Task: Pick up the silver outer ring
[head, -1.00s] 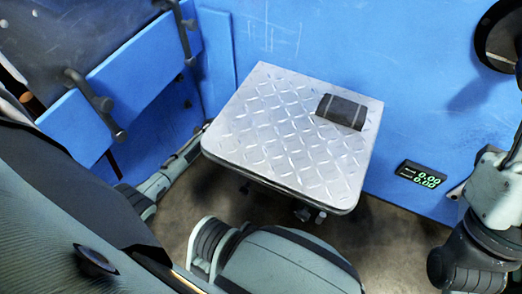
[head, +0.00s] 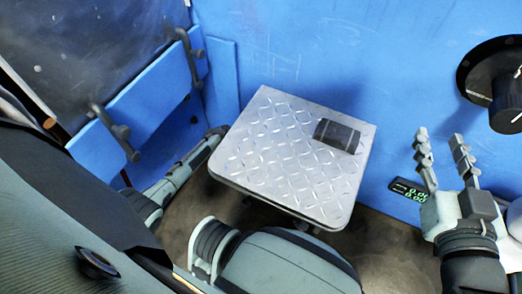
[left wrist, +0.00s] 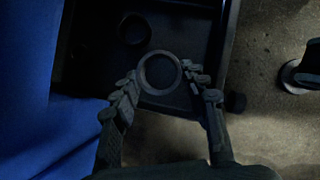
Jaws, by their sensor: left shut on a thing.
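The silver outer ring (left wrist: 142,77) looks grey in the dim left wrist view. It sits between the fingertips of my left gripper (left wrist: 158,80), which is shut on it. Behind it is a dark shelf or tray with a raised edge. In the head view my left arm reaches down beside the table, and its gripper and the ring are hidden there. My right gripper (head: 442,148) is open and empty, fingers up, in front of the blue wall.
A second, dark ring (left wrist: 134,29) lies on the dark tray (left wrist: 185,30). A metal-topped table (head: 265,150) carries a dark block (head: 337,135).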

